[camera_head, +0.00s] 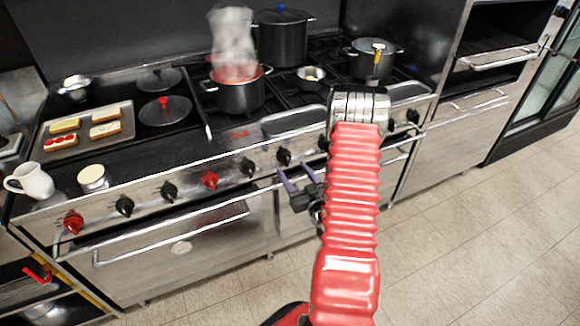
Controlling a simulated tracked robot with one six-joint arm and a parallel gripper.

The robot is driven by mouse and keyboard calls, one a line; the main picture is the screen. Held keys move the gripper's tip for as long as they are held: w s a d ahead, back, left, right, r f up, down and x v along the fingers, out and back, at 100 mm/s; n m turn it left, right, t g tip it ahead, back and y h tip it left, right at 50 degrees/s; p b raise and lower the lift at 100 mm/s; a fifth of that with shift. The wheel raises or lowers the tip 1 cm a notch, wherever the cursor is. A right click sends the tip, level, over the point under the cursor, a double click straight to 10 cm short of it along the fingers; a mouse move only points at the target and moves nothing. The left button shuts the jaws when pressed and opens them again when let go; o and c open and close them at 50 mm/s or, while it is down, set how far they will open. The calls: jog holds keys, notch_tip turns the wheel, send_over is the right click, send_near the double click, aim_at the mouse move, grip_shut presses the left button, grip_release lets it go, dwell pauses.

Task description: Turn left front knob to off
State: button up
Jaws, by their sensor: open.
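A row of knobs runs along the steel stove front. A red knob (73,221) is at the far left, then black knobs (124,206) and (168,191), another red knob (209,180), and black knobs (247,167) and (283,156). I cannot tell for certain which one is the left front knob. My gripper (296,176) is open and empty, its two purple-grey fingers pointing up toward the stove front. In the picture it is just below the sixth knob, apparently apart from it. My red arm hides part of the panel to the right.
A tall dark pot (283,40) and a pot with a utensil (374,62) stand behind and right. An oven handle (170,234) sticks out below. The floor is clear.

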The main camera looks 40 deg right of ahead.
jog(key=v, duration=0.9)
dwell(0.3)
jog(key=s+f+g+y, duration=0.1)
jog(key=s+f+g, duration=0.15)
jog(key=f, duration=0.25)
jog(key=s+f+m+g, duration=0.1)
jog(key=s+f+g, duration=0.1)
jog(key=f+g, duration=0.25)
jog(key=s+f+g+y, duration=0.1)
jog(key=s+f+g, duration=0.15)
jog(key=f, duration=0.25)
jog(key=s+a+r+n+y, duration=0.1)
jog(key=a+r, duration=1)
jog(key=r, duration=0.2)
jog(key=s+a+r+n+g+y, duration=0.1)
jog(key=a+r+n, duration=0.1)
jog(key=a+r, duration=0.8)
jog(key=s+a+r+n+g+y, duration=0.1)
jog(key=s+a+r, duration=0.1)
jog(key=a+r, duration=0.9)
notch_tip(320, 180, up, 7)
jog(key=shift+a+r, duration=0.2)
jog(key=shift+a, duration=0.1)
